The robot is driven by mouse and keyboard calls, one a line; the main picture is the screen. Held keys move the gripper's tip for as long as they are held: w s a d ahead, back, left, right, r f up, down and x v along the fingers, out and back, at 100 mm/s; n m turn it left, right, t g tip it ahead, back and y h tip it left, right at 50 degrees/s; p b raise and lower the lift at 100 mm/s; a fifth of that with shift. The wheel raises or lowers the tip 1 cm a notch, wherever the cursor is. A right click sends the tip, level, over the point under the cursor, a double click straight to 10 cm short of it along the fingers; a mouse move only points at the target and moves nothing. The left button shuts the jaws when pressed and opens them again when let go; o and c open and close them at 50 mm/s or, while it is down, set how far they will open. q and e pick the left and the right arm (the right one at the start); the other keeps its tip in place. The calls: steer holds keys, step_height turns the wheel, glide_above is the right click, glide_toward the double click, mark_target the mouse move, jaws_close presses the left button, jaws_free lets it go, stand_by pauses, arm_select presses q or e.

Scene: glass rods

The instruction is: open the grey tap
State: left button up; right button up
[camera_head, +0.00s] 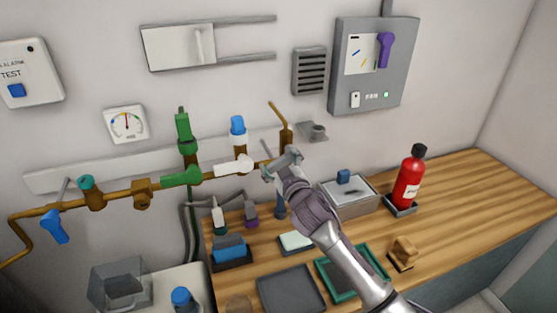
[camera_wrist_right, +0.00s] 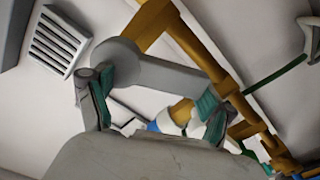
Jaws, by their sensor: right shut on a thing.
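The grey tap (camera_wrist_right: 165,78) has a round hub and a broad grey lever, seen close up in the right wrist view in front of the brass pipe. My right gripper (camera_head: 282,162) is at the right end of the wall pipe in the head view, and it hides most of the tap there. In the right wrist view the two green-padded fingers of this gripper (camera_wrist_right: 153,98) stand on either side of the grey lever, shut on it. My left gripper is in neither view.
The brass pipe (camera_head: 115,192) also carries a white tap (camera_head: 234,167), a green tap (camera_head: 182,177) and a blue-handled tap (camera_head: 55,227). Below, the wooden bench holds a metal box (camera_head: 350,203), a red extinguisher-like bottle (camera_head: 409,182) and trays. The bench's right part is clear.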

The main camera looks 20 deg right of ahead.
steer(key=o, duration=1.5)
steer(key=shift+o, duration=0.2)
steer(key=s, duration=1.2)
steer(key=shift+d, duration=0.2)
